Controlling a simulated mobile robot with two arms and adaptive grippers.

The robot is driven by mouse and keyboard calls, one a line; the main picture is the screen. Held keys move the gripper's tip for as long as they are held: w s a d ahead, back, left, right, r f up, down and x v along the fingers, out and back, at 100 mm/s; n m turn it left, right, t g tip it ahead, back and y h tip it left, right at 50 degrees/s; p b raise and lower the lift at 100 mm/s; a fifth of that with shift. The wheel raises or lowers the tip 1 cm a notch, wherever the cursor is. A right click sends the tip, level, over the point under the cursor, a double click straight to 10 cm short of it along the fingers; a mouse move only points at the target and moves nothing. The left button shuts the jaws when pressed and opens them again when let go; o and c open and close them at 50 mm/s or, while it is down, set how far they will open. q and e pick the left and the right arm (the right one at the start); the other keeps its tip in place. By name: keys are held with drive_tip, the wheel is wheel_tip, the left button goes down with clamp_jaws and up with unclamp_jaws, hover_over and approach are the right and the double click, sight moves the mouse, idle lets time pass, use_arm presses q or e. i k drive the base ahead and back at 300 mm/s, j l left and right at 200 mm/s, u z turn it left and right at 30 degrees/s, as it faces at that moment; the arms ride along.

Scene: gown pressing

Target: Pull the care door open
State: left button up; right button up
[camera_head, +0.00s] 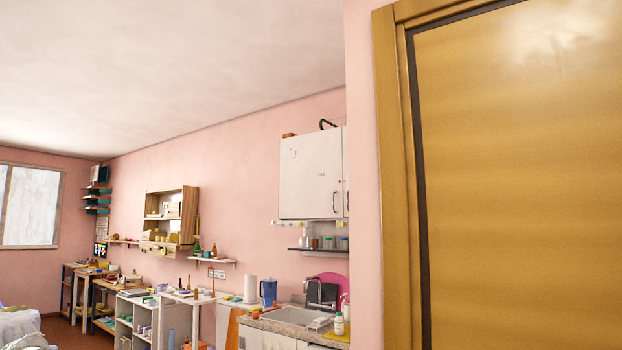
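A large yellow-brown wooden door (520,190) fills the right side of the head view, set in a wooden frame (393,180) with a dark strip along its edge. It looks closed against the frame. No handle shows on its visible part, and its lower and right parts are outside the picture. I cannot tell whether this is the care door. Neither of my grippers is in view.
A white wall cabinet (312,177) with dark handles hangs left of the door, above a sink (296,316) and counter. Shelves and low work tables (100,290) line the pink wall. White cloth (20,328) lies at the lower left.

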sight(311, 165)
drive_tip(key=i+j, duration=0.15)
drive_tip(key=i, duration=0.25)
drive_tip(key=i+j+z, duration=0.1)
drive_tip(key=i, duration=0.25)
drive_tip(key=i+j+z, duration=0.4)
drive_tip(key=i+j, duration=0.3)
drive_tip(key=i+j+z, duration=0.15)
drive_tip(key=i+j, duration=0.2)
drive_tip(key=i+j+z, duration=0.2)
drive_tip(key=j, duration=0.35)
drive_tip(key=i+j+z, duration=0.2)
drive_tip(key=i+j, duration=0.15)
drive_tip(key=j, duration=0.15)
